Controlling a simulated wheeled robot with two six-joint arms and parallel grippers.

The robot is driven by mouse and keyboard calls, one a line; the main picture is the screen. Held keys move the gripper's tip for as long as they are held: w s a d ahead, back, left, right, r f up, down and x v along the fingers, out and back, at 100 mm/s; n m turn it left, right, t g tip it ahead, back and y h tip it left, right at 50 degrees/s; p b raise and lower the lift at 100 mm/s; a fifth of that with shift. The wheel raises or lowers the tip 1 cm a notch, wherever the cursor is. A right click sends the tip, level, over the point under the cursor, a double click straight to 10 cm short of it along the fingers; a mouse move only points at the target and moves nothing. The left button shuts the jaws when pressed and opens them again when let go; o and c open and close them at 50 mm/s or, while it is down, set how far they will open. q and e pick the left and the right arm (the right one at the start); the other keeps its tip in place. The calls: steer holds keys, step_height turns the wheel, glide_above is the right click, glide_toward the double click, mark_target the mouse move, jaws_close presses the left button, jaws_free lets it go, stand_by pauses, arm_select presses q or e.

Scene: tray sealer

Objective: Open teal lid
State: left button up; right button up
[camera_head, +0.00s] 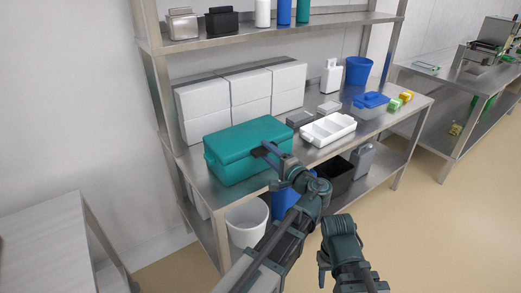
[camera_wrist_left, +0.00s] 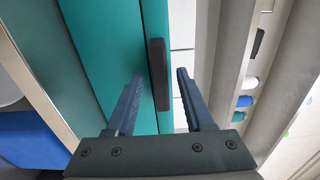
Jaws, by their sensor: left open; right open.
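The teal box (camera_head: 228,160) stands at the left end of the steel table, with its teal lid (camera_head: 240,136) down on it. In the left wrist view the teal surface (camera_wrist_left: 108,50) fills the left side, with a dark bar handle (camera_wrist_left: 157,60) along its edge. My left gripper (camera_head: 264,151) is at the front right of the teal box in the head view. In the wrist view its fingers (camera_wrist_left: 160,75) are open, one on each side of the handle, with gaps showing. My right arm shows at bottom centre; I cannot make out its gripper.
White boxes (camera_head: 240,92) stand behind the teal box. A white divided tray (camera_head: 328,129) and a blue-lidded container (camera_head: 371,104) are to its right. A white bucket (camera_head: 247,222) is below. A shelf (camera_head: 270,29) hangs above; open floor lies at right.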

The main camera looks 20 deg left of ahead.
arm_select(q)
jaws_close()
stand_by(1.4)
